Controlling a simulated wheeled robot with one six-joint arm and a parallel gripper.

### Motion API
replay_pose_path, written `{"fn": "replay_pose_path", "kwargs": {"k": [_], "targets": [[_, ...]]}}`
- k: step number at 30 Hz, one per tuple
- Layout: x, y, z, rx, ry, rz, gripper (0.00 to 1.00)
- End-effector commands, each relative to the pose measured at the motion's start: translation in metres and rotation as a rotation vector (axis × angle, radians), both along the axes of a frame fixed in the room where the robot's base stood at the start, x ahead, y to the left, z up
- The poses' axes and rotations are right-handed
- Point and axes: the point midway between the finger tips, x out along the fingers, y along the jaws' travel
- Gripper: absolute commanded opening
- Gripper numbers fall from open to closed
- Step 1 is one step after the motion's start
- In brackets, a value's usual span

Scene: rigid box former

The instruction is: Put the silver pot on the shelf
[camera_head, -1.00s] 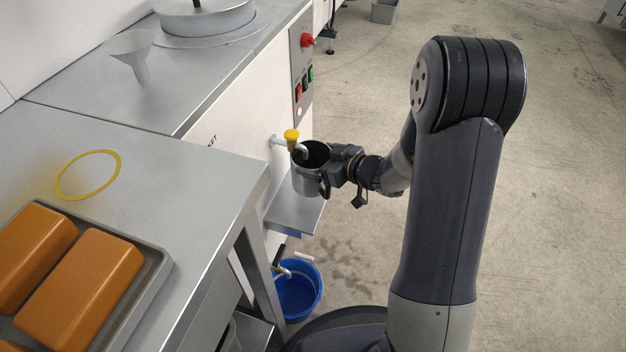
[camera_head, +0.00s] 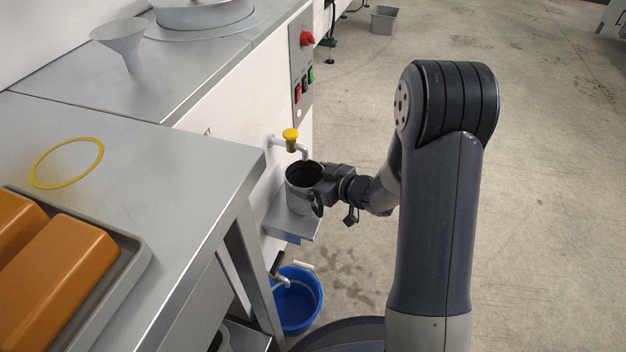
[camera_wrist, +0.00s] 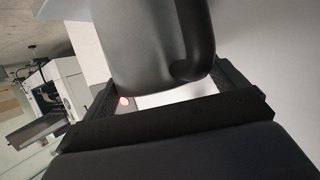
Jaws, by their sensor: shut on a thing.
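The silver pot (camera_head: 297,197), with a dark inside and a dark handle, is upright below the yellow-topped tap (camera_head: 291,137). My gripper (camera_head: 321,190) is shut on it from the right. The small metal shelf (camera_head: 290,226) juts from the white machine front, directly under the pot. The pot's base is at or just above the shelf; I cannot tell whether they touch. In the wrist view the pot (camera_wrist: 140,45) fills the space between the fingers, with its handle at the right.
A blue bucket (camera_head: 300,306) stands on the floor below the shelf. A steel table (camera_head: 185,165) with a tray of orange blocks (camera_head: 60,275) is at left. A switch panel (camera_head: 303,75) is above the tap. The floor at right is open.

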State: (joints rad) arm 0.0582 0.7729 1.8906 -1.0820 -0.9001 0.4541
Motion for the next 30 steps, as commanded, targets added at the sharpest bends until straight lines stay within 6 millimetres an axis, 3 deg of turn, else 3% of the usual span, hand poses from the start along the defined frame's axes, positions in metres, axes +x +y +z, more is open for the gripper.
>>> {"fn": "replay_pose_path", "kwargs": {"k": [4, 5, 7, 17, 30], "targets": [[0.000, 0.000, -0.004, 0.001, -0.001, 0.000, 0.44], [0.000, 0.000, -0.004, 0.001, 0.001, 0.000, 0.94], [0.000, 0.000, -0.003, 0.001, 0.001, 0.000, 0.99], [-0.001, -0.001, 0.003, 0.000, 0.000, -0.001, 1.00], [-0.057, -0.059, 0.037, 0.001, 0.001, -0.005, 1.00]]}}
